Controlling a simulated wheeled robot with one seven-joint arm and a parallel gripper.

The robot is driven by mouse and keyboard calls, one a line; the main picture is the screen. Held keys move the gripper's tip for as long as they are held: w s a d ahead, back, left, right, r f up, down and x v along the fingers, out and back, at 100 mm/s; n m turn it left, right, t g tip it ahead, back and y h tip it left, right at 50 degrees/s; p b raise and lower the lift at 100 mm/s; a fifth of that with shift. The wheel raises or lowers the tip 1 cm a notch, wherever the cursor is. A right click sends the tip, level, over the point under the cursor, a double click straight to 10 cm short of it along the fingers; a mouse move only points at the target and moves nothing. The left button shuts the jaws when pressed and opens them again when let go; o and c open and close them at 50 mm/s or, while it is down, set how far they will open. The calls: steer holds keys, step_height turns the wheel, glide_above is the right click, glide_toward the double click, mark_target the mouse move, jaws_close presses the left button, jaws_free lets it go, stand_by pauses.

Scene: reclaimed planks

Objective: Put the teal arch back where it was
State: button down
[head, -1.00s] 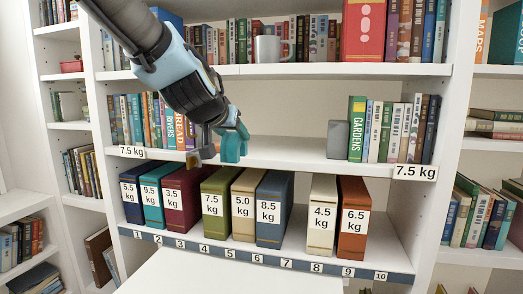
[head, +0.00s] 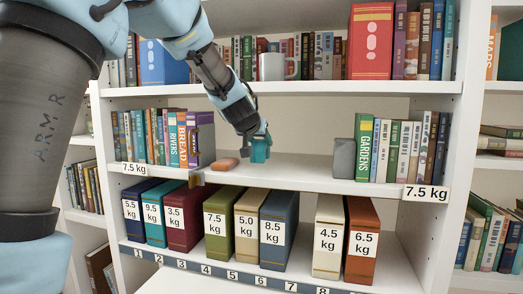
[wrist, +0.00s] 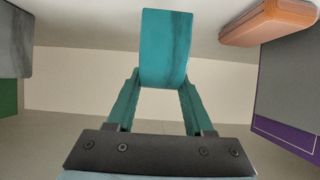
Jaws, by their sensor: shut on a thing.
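The teal arch (head: 261,150) is at the middle shelf, in the gap between the two rows of books. My gripper (head: 256,138) is shut on it from above. In the wrist view the arch (wrist: 166,45) sits between the fingertips of my gripper (wrist: 162,82), its broad face toward the camera. The fingers are also teal, so the line between them and the arch is hard to see in the head view. I cannot tell whether the arch touches the shelf.
An orange block (head: 225,164) lies on the middle shelf (head: 300,176), left of the arch. A purple book (head: 201,140) ends the left row. A grey block (head: 344,159) stands beside the green GARDENS book (head: 363,148). Shelf between arch and grey block is clear. Weight-labelled binders stand below.

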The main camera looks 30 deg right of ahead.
mark_target(261, 150)
steer(key=shift+w+d+r, duration=0.1)
steer(key=shift+w+d, duration=0.1)
steer(key=shift+w, duration=0.05)
steer(key=f, duration=0.1)
steer(key=f+b, duration=0.1)
steer(key=f, duration=0.1)
steer(key=shift+w+d+f, duration=0.1)
steer(key=shift+w+d, duration=0.05)
steer(key=shift+w, duration=0.15)
steer(key=shift+s+f, duration=0.1)
steer(key=shift+f, duration=0.1)
steer(key=shift+f+b, duration=0.1)
steer(key=shift+b, duration=0.25)
steer(key=shift+f, duration=0.15)
steer(key=shift+c, duration=1.4)
jaws_free()
